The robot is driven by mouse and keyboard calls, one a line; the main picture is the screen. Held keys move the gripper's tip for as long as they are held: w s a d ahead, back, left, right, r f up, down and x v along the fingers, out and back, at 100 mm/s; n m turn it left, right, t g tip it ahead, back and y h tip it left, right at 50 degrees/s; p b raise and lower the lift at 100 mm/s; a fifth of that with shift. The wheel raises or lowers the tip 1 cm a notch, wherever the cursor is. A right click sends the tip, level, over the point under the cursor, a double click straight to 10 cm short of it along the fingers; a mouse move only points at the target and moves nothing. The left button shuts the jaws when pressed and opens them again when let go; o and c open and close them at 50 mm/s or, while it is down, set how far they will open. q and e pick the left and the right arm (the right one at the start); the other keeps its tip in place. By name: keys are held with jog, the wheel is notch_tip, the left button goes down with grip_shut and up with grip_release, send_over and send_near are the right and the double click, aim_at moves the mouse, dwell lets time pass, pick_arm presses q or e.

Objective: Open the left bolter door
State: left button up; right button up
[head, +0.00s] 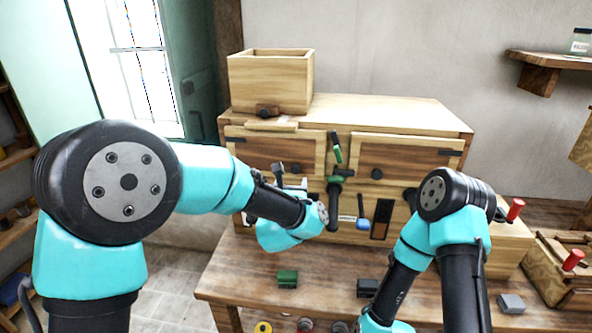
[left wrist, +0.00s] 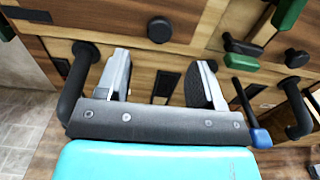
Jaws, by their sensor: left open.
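The wooden bolter cabinet (head: 395,112) stands at the back of the bench. Its left door (head: 250,146) is shut, with a dark panel and a dark knob (head: 296,168) near its lower right. In the left wrist view a round black knob (left wrist: 159,30) on the wooden front lies ahead of the fingers, between their lines and apart from them. My left gripper (head: 290,178) is in front of the cabinet below the left door, and its open, empty fingers (left wrist: 160,82) point at the front. My arm hides part of the lower front. My right gripper is out of view.
The shut right door (head: 405,153) is beside the left one. Green (head: 337,150) and blue (head: 362,212) handles stick out near the middle. An open wooden box (head: 270,85) stands on top. Small green (head: 287,278) and dark (head: 368,288) blocks lie on the bench.

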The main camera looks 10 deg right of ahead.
aim_at(295, 170)
pick_arm(q)
jog(key=x, duration=0.8)
jog(key=shift+w, duration=0.25)
grip_shut()
